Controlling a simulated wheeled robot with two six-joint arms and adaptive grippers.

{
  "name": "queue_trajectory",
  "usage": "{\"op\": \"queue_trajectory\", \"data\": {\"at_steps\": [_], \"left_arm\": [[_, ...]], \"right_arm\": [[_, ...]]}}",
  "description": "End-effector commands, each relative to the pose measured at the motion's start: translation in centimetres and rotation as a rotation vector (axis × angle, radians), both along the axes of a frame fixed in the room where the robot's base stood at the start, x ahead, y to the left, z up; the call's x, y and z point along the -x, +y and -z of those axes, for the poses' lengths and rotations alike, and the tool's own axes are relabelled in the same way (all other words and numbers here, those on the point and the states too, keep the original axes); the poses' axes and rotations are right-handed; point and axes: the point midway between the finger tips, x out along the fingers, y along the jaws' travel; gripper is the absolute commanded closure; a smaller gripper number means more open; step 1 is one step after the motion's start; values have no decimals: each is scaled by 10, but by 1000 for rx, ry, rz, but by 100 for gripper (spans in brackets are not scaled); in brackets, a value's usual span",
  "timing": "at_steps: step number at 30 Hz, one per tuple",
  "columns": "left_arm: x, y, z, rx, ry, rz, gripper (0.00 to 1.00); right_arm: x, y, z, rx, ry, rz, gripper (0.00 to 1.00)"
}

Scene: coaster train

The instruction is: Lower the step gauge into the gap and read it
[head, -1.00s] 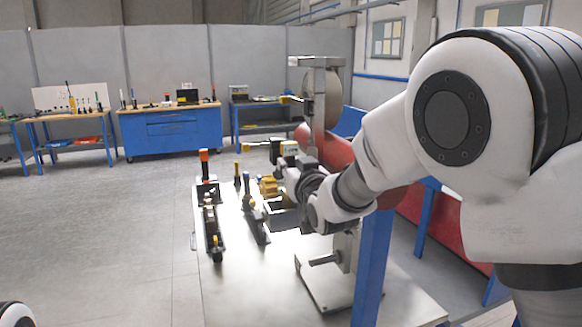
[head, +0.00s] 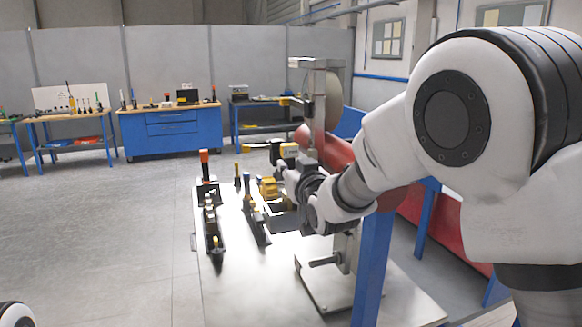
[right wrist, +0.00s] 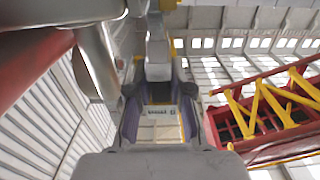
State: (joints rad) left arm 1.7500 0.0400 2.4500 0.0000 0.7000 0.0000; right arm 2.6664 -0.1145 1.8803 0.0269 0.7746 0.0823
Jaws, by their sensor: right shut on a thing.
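My right gripper (right wrist: 160,118) is shut on the step gauge, a pale piece with a printed label (right wrist: 160,112) between the fingers in the right wrist view. The gap itself cannot be made out; my right arm hides part of this area. My left gripper is not in view.
The metal table (head: 222,285) carries two dark holders (head: 212,225) with upright tools and a yellow part (head: 268,188). Blue workbenches (head: 172,132) stand far back.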

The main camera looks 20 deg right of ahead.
Motion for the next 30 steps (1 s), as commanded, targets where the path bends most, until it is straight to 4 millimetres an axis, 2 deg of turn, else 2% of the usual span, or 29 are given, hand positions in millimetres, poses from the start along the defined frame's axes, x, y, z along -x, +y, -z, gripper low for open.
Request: {"op": "queue_trajectory", "data": {"at_steps": [9,30], "left_arm": [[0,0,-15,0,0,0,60],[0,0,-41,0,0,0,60]], "right_arm": [[0,0,-25,0,-9,-1,100],[0,0,-70,-1,-13,0,100]]}}
